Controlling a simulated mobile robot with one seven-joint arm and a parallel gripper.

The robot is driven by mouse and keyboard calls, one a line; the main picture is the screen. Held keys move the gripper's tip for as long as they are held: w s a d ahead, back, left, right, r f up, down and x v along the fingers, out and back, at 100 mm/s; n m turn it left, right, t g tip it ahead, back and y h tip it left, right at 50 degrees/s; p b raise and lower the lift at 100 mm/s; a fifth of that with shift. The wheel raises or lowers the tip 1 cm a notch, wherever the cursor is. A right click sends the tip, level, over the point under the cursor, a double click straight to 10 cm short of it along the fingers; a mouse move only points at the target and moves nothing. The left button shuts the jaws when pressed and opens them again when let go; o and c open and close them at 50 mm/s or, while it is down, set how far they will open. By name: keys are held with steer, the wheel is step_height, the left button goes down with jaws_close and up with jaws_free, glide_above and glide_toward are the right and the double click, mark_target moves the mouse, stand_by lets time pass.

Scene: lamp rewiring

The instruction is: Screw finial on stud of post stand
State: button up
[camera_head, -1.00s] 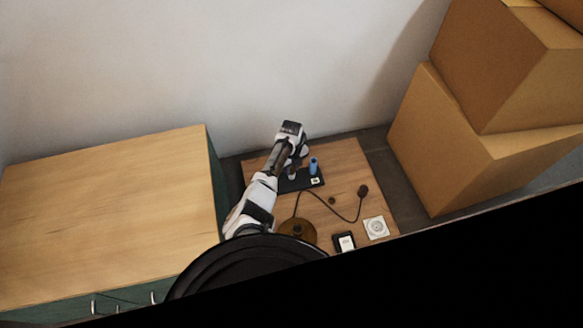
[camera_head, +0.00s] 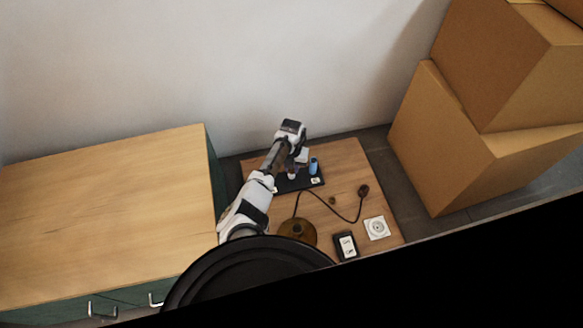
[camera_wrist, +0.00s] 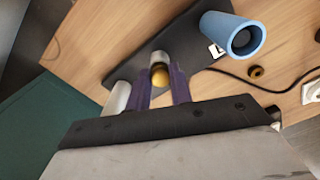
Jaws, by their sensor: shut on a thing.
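In the wrist view, my gripper (camera_wrist: 161,86) has its two purple fingers closed around a gold ball-shaped finial (camera_wrist: 160,76). A pale round post (camera_wrist: 160,57), which looks like the post stand, shows just behind the finial. I cannot tell whether the finial touches it, and the stud is hidden. Another pale cylinder (camera_wrist: 118,98) stands left of the fingers. In the head view, my gripper (camera_head: 298,160) is over the dark board (camera_head: 305,184), and the finial is too small to make out.
A blue cup (camera_wrist: 232,35) stands on the board, close right of my gripper. A small brass ring (camera_wrist: 256,72) lies on the wood. A brown round base with a cord (camera_head: 297,232), a black device (camera_head: 345,245) and a white socket (camera_head: 376,228) are nearer the front. Boxes (camera_head: 480,140) stand right.

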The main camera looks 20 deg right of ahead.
steer(key=shift+m+b, duration=0.4)
steer(key=shift+m, duration=0.2)
steer(key=o, duration=1)
